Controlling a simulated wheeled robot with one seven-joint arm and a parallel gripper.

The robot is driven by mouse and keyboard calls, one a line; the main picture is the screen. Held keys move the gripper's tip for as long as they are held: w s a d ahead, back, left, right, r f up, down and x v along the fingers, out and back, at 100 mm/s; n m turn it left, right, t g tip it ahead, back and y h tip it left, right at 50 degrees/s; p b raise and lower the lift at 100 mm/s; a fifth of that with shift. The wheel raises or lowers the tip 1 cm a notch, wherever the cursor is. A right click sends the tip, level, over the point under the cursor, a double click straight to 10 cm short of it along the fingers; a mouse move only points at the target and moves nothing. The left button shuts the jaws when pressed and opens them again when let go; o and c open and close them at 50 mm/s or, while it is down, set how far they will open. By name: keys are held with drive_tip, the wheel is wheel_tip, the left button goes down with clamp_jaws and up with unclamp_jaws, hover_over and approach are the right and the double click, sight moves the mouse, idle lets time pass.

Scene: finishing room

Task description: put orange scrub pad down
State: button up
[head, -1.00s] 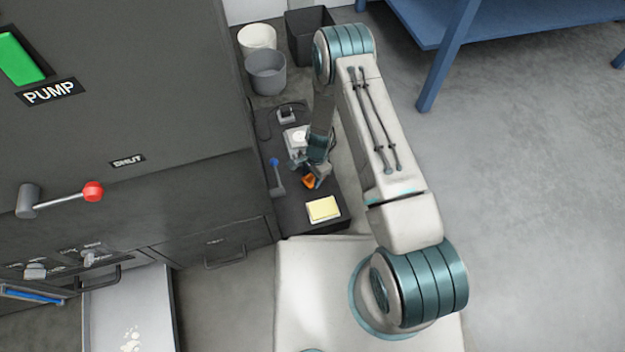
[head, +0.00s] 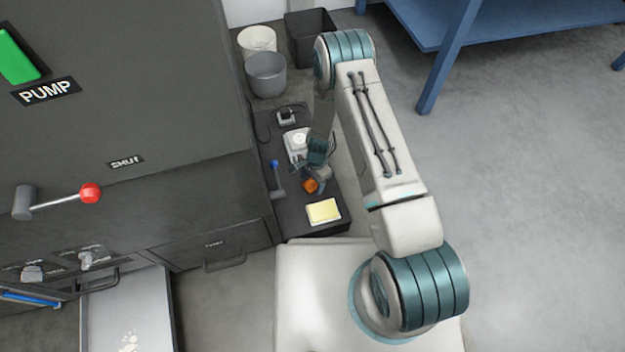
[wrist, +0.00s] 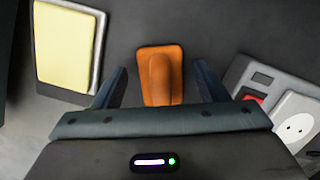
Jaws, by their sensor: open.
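The orange scrub pad (wrist: 160,66) has a raised grip along its middle. In the wrist view it lies between the fingers of my gripper (wrist: 158,88), with a gap on each side. My gripper is open and the pad looks to rest on the dark bench top (head: 322,229). In the head view the pad (head: 310,186) shows beside my gripper (head: 316,183), which partly covers it.
A yellow pad on a light tray (head: 323,211) lies at the bench's near end, also in the wrist view (wrist: 66,45). A white device (head: 297,144) and a blue-tipped lever (head: 276,178) are close by.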

drive_tip(key=s+d+r+n+t+p, duration=0.1)
drive_tip(key=d+r+n+p, duration=0.15)
drive_tip(key=r, duration=1.65)
drive_tip(key=d+r+n+p, duration=0.2)
drive_tip(key=d+r+n, duration=0.15)
drive_tip(key=r, duration=1.55)
drive_tip(key=s+d+r+n, duration=0.2)
drive_tip(key=s+d+r, duration=0.2)
drive_tip(key=s+r, duration=0.3)
drive_tip(key=s+d+r+n+t+h, duration=0.1)
drive_tip(key=s+d+r, duration=0.3)
drive_tip(key=s+r, duration=0.4)
drive_tip(key=shift+s+n, duration=0.7)
drive_tip(key=shift+s, duration=0.4)
drive_tip(key=shift+d, duration=0.1)
